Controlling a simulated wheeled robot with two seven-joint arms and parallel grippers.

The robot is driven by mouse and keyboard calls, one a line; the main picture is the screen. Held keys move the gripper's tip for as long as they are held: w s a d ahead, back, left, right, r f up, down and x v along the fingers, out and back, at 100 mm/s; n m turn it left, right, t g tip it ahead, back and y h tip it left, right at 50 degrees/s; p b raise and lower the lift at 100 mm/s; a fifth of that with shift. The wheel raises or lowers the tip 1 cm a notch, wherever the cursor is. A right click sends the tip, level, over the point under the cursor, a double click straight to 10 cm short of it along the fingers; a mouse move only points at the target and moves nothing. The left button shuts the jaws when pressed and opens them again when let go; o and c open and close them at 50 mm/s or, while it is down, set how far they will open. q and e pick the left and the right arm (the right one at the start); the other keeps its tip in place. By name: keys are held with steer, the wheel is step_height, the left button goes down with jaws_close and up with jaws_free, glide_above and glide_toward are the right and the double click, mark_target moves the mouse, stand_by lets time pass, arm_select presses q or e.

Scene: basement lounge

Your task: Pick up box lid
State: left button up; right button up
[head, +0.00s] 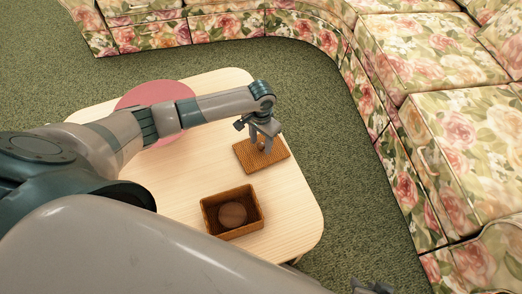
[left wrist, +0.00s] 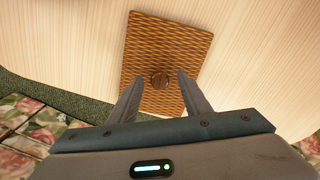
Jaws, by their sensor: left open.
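No grip on the knob shows. The open woven box (head: 206,222) stands nearer on the table with a round brown item (head: 232,214) inside. My right gripper (head: 372,287) shows only partly at the bottom edge.
A pink round mat (head: 157,93) lies on the table's far left, partly behind my left arm. A floral sofa (head: 430,60) curves around the back and right. Green carpet (head: 335,165) lies between table and sofa.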

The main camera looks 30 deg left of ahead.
mark_target(263, 146)
arm_select(q)
jaws_close()
steer(key=shift+r, duration=0.1)
